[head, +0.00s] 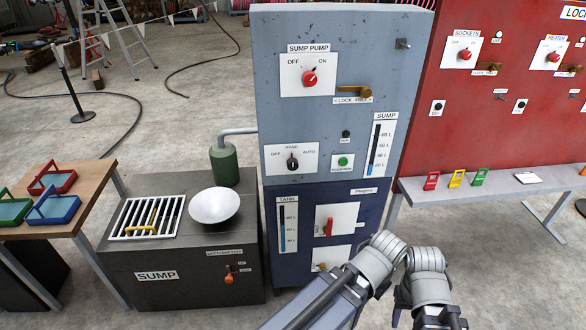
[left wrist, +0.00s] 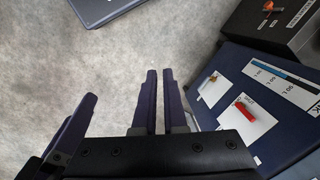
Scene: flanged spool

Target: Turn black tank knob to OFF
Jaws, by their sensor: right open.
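The black knob (head: 292,162) is on a white plate low on the grey cabinet, marked OFF at left and AUTO at right. Its pointer looks roughly upright, between the two marks. The dark blue TANK panel (head: 285,265) is below it, with a red handle (head: 328,226) standing upright; this handle also shows in the left wrist view (left wrist: 244,106). My right gripper (head: 425,312) is at the bottom edge, low and right of the knob, partly cut off, open and apart from the panels. My left gripper's dark fingers (left wrist: 157,100) show in the left wrist view, touching nothing visible; their opening is unclear.
A red knob (head: 310,78) and brass latch (head: 354,91) are above on the grey cabinet. The SUMP box (head: 190,265) with a white bowl (head: 214,206) stands left. A red cabinet (head: 500,120) and a bench with coloured tags (head: 456,179) are right.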

